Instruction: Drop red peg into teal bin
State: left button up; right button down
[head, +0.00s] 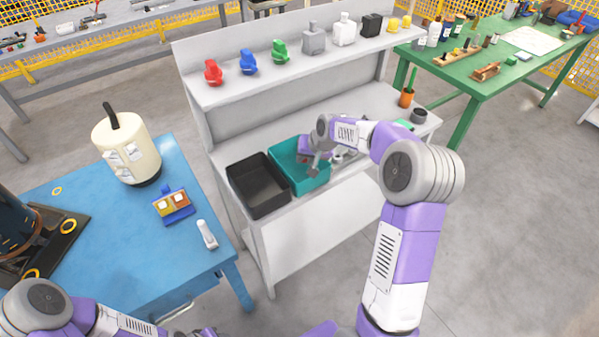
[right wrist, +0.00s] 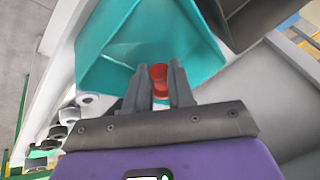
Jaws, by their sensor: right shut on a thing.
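The teal bin (head: 313,182) stands on the white bench's lower surface. My right gripper (head: 313,168) is over it in the head view, reaching in from the right. In the right wrist view, the fingers of my right gripper (right wrist: 160,88) are shut on the red peg (right wrist: 159,73), with the teal bin (right wrist: 112,35) opening beyond them. The peg's lower part is hidden between the fingers. I cannot make out the peg in the head view. My left arm is at the bottom left edge; its gripper (head: 205,332) barely shows and its fingers are not clear.
A black bin (head: 262,203) stands directly left of the teal bin. The shelf above holds red, blue and green parts and several bottles. A blue table (head: 95,225) is at left and a green table (head: 470,85) at back right. An orange cup (head: 407,98) stands on the bench's right.

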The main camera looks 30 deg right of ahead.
jog(key=shift+f, duration=0.15)
jog(key=c, duration=0.9)
grip_release()
jog(key=p+v, duration=0.2)
jog(key=v, duration=0.5)
jog(key=shift+s+r, duration=0.15)
jog(key=shift+r, duration=0.1)
